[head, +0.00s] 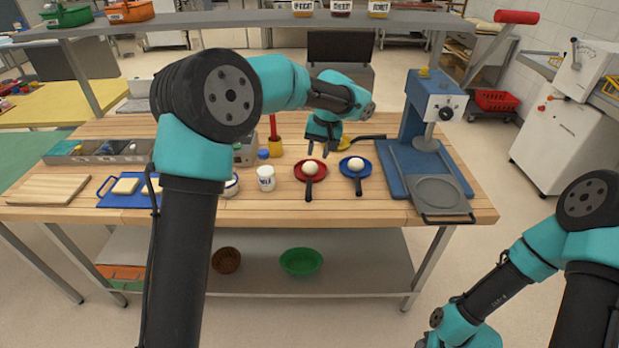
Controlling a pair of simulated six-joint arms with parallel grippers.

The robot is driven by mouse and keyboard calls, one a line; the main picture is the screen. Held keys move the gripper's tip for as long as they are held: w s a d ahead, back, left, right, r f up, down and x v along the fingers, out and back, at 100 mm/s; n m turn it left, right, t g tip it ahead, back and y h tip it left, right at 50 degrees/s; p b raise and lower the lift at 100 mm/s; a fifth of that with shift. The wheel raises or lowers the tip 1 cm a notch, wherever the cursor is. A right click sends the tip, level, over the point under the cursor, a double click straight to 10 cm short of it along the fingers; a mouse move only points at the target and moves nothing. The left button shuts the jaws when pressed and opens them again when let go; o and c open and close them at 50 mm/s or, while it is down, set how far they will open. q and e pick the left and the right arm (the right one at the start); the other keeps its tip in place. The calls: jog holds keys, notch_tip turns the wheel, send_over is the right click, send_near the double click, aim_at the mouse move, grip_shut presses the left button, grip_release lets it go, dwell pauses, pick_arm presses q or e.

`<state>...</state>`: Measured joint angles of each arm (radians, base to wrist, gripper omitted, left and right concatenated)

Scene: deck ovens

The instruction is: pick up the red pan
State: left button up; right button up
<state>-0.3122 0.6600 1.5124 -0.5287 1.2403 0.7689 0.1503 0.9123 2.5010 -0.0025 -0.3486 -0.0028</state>
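The red pan (299,172) lies on the wooden worktop with a round pale dough ball (310,167) in it. Its dark handle points toward the front edge. My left gripper (324,151) hangs above and just behind the red pan, fingers pointing down. Its fingers are apart with nothing between them, and it appears clear of the pan. My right arm is at the lower right, and its gripper is out of the picture.
A blue pan (346,172) with another dough ball sits close to the right of the red pan. A white jar (265,179) stands to the left. A blue press (412,140) stands at the right. A shelf (250,19) spans above the back.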

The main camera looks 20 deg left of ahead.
aim_at(310, 184)
pick_arm(q)
jog(key=f, duration=0.3)
jog(key=a+f, duration=0.1)
jog(key=f, duration=0.3)
jog(key=a+f, duration=0.1)
jog(key=f, duration=0.3)
jog(key=shift+s, duration=0.2)
jog(key=shift+s+a+f, duration=0.1)
jog(key=shift+a+f, duration=0.15)
jog(key=shift+f, duration=1.05)
jog(key=shift+a+f, duration=0.2)
jog(key=shift+f, duration=1.1)
grip_shut()
